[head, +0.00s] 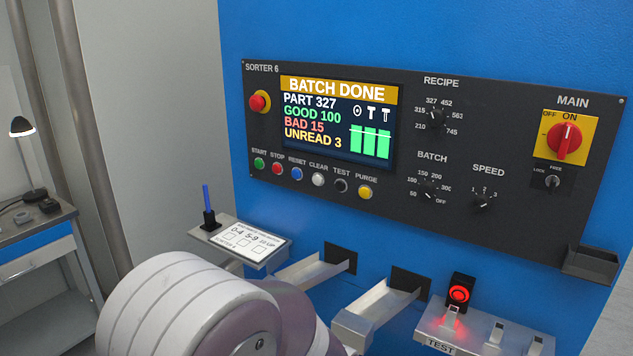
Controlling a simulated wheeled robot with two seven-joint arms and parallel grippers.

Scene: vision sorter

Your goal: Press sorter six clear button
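The sorter 6 panel (400,240) is a dark control plate on a blue cabinet. Its clear button (318,180) is a grey-white round button under the label CLEAR, in the row below the screen. It sits between the blue reset button (296,174) and the black test button (341,186). Nothing covers it. The screen (338,120) reads BATCH DONE, PART 327, GOOD 100, BAD 15, UNREAD 3. Neither gripper shows in the head view. A large rounded white and grey arm link of mine fills the bottom left, below the panel.
A red emergency button (258,102) is left of the screen. A purge button (365,192) ends the row. A shelf with a card (240,243), metal chutes (310,270) and a red-lit test station (459,293) stick out below. A workbench (40,250) stands at left.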

